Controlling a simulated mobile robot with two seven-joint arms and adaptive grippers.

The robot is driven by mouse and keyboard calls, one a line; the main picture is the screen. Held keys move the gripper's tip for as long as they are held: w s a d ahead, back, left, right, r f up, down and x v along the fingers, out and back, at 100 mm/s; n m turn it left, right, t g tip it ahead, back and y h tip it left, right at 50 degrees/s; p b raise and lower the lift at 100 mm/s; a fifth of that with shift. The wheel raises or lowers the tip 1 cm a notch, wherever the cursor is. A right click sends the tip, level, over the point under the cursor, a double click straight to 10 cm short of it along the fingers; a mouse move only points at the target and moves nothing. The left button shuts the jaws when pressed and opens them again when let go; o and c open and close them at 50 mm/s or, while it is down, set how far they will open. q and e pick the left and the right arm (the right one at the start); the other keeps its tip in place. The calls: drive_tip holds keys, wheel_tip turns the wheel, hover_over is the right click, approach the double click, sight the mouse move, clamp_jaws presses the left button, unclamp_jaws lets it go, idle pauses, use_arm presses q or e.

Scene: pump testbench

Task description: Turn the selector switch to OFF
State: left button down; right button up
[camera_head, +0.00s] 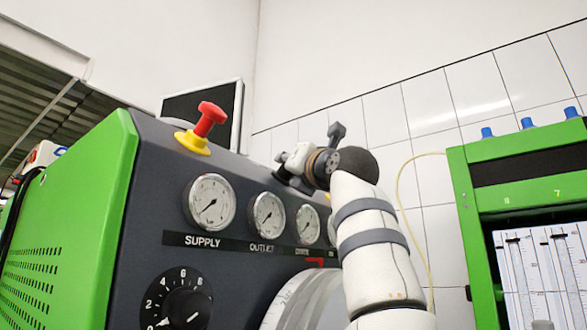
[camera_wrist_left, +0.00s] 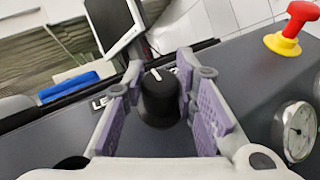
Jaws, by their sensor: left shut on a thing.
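The black selector knob (camera_wrist_left: 158,108) with a white pointer mark stands on the dark panel in the left wrist view. Its mark is at the far upper side of the knob, tilted slightly left. My left gripper (camera_wrist_left: 160,84) has its purple finger pads on both sides of the knob and is shut on it. In the head view my left gripper (camera_head: 292,166) is at the top of the panel, and the knob cannot be made out there. My right gripper is not in view.
The green and dark testbench (camera_head: 150,200) carries several gauges and a lower black dial (camera_head: 178,308). A red button (camera_head: 208,119) on a yellow base stands up from its top. A green frame (camera_head: 468,205) is at the right. A monitor (camera_head: 200,108) stands behind the bench.

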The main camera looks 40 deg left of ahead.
use_arm(q)
drive_tip(key=shift+s+n+g+y, duration=0.1)
drive_tip(key=shift+n+g+y, duration=0.2)
drive_tip(key=shift+n+g, duration=0.3)
drive_tip(key=c, duration=1.3)
unclamp_jaws()
drive_tip(key=shift+a, duration=0.1)
